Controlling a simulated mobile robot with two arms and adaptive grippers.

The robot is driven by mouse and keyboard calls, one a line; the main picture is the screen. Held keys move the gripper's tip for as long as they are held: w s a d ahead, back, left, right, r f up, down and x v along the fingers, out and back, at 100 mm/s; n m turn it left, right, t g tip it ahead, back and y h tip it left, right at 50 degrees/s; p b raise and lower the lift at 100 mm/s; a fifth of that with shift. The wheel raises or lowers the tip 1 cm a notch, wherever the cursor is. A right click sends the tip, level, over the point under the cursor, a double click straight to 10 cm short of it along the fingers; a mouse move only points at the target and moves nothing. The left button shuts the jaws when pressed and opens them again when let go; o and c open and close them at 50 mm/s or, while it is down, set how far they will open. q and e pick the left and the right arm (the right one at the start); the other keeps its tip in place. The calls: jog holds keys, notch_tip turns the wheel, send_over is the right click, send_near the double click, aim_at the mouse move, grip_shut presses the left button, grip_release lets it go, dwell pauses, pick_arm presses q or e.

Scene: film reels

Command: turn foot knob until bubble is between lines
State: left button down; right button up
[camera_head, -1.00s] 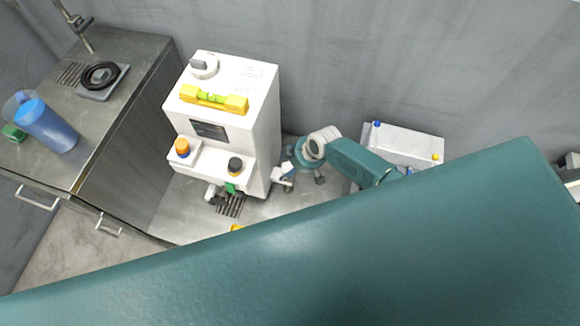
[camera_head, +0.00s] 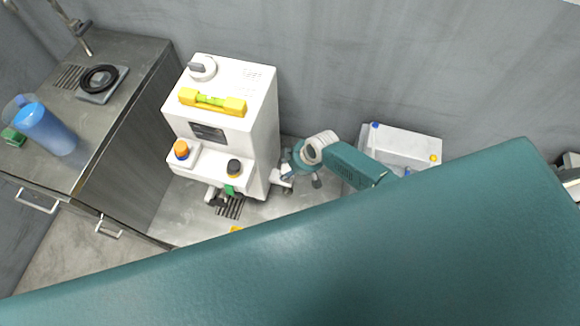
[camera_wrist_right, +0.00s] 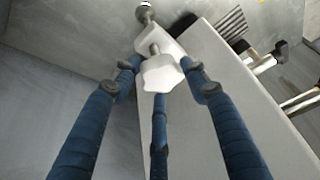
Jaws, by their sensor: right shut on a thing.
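A white machine (camera_head: 225,130) stands on the floor. On its top lies a yellow spirit level (camera_head: 228,106) with a green vial (camera_head: 210,99); the bubble's place against the lines is too small to tell. The white lobed foot knob (camera_wrist_right: 160,74) shows in the right wrist view, on a metal stem at the machine's lower edge. My right gripper (camera_head: 285,178) is low at the machine's right side. In the wrist view its blue fingers (camera_wrist_right: 162,84) are closed around the knob. My left gripper is not in view.
A steel counter (camera_head: 125,55) at the left holds a blue jug (camera_head: 48,130) and a black ring on a plate (camera_head: 100,82). A floor grate (camera_head: 230,207) lies at the machine's front.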

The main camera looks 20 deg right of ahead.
jog(key=m+p, duration=0.1)
jog(key=a+m+p, duration=0.1)
jog(key=m, duration=0.1)
jog(key=shift+w+a+r+t+h, duration=0.1)
jog(key=shift+r+t+h, duration=0.3)
jog(key=m+h+p, duration=0.1)
jog(key=m, duration=0.1)
jog(key=shift+f+m, duration=0.1)
jog(key=shift+m, duration=0.3)
jog(key=shift+w+a+m+h, duration=0.15)
jog(key=shift+m+h, duration=0.35)
jog(key=shift+m, duration=0.7)
jog(key=shift+w+m+h+b, duration=0.1)
jog(key=shift+m+h+b, duration=0.3)
jog(key=shift+m, duration=0.9)
jog(key=shift+d, duration=0.2)
jog(key=o, duration=1.1)
jog(key=shift+f, duration=0.1)
jog(key=shift+s+d, duration=0.1)
jog(key=shift+s, duration=0.1)
